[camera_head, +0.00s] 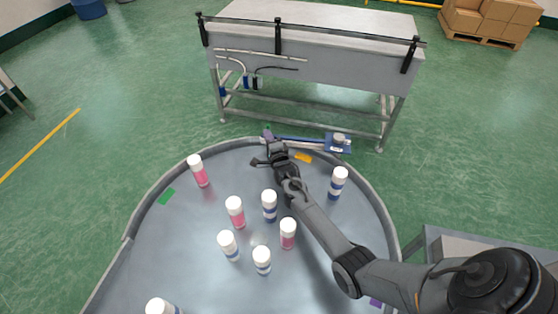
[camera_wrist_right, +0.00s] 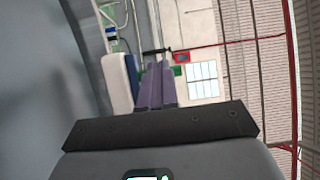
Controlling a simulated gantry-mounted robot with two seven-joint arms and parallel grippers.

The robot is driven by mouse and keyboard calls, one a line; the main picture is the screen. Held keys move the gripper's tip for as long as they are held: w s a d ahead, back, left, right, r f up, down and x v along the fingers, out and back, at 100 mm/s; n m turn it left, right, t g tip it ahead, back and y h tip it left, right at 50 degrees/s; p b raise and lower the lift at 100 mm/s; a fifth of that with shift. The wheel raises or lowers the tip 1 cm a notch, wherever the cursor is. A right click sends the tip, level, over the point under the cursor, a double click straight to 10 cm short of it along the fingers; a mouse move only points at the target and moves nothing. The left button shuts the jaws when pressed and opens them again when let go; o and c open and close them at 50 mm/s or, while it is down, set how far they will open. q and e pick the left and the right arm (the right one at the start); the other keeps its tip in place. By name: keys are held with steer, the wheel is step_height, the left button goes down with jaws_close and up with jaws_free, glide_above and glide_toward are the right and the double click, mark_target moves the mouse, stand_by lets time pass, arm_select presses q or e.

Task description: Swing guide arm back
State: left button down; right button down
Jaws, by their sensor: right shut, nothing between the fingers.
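The guide arm (camera_head: 300,140) is a thin blue bar at the far rim of the round table. Its right end meets a blue block (camera_head: 338,144) with a round knob on top, outside the rim. My right gripper (camera_head: 268,135) is at the far rim, by the bar's left end, and its fingers are shut and empty. In the right wrist view its purplish fingers (camera_wrist_right: 156,86) are together, just right of a white and blue bar-like part (camera_wrist_right: 132,76). I cannot tell whether they touch it. My left gripper is not in view.
The round grey table (camera_head: 120,285) has a raised rim. Several white-capped cans stand on it, including a pink one (camera_head: 199,172) at left and a blue-banded one (camera_head: 339,183) right of my right arm. A steel conveyor frame (camera_head: 310,62) stands beyond the table.

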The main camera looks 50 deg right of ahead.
steer(key=v, duration=0.7)
steer(key=shift+s, duration=0.2)
steer(key=shift+a, duration=0.1)
